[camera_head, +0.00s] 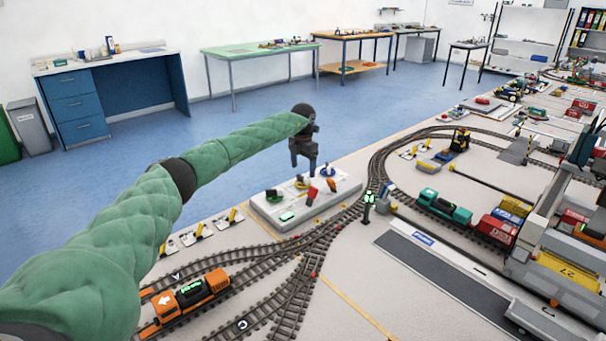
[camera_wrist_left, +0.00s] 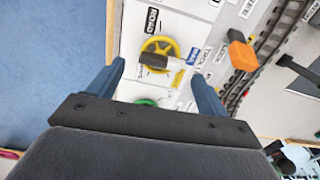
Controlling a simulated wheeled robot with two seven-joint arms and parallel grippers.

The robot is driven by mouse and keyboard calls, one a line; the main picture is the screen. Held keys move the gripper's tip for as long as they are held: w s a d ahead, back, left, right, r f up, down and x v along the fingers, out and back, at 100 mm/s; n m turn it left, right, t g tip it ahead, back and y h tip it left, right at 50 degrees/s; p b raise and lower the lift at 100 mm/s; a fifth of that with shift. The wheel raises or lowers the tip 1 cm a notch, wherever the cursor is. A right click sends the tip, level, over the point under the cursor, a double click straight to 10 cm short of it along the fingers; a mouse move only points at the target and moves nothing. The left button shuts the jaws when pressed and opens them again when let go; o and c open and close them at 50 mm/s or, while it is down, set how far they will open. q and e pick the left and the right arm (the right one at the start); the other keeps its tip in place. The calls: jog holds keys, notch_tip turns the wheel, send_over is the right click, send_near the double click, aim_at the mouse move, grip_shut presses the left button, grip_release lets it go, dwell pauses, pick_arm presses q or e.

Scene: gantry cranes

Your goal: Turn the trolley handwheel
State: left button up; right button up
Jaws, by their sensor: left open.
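The control panel (camera_head: 263,207) is a pale box at the table's near edge, with green (camera_head: 274,195), yellow (camera_head: 300,183) and blue (camera_head: 328,171) handwheels. In the left wrist view, the yellow handwheel (camera_wrist_left: 168,44) lies ahead of and between the fingertips, with a grey-and-black piece across its middle. A label beside it seems to read "TROLLEY", but is partly unclear. My left gripper (camera_head: 305,168) points down above the panel near the yellow wheel. In the wrist view, the left gripper (camera_wrist_left: 157,70) is open and holds nothing. The right gripper is out of view.
A red lever (camera_head: 312,195) and an orange lever (camera_head: 332,185) stand close to the wheels; the orange lever also shows in the wrist view (camera_wrist_left: 242,54). Railway track (camera_head: 345,217) runs beside the panel. An orange locomotive (camera_head: 190,297) stands nearer. Blue floor lies beyond the table.

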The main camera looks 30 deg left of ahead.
pick_arm(q)
notch_tip(320, 180, up, 4)
jog(key=shift+f+b, duration=0.1)
jog(key=shift+b, duration=0.2)
jog(key=shift+r, duration=0.35)
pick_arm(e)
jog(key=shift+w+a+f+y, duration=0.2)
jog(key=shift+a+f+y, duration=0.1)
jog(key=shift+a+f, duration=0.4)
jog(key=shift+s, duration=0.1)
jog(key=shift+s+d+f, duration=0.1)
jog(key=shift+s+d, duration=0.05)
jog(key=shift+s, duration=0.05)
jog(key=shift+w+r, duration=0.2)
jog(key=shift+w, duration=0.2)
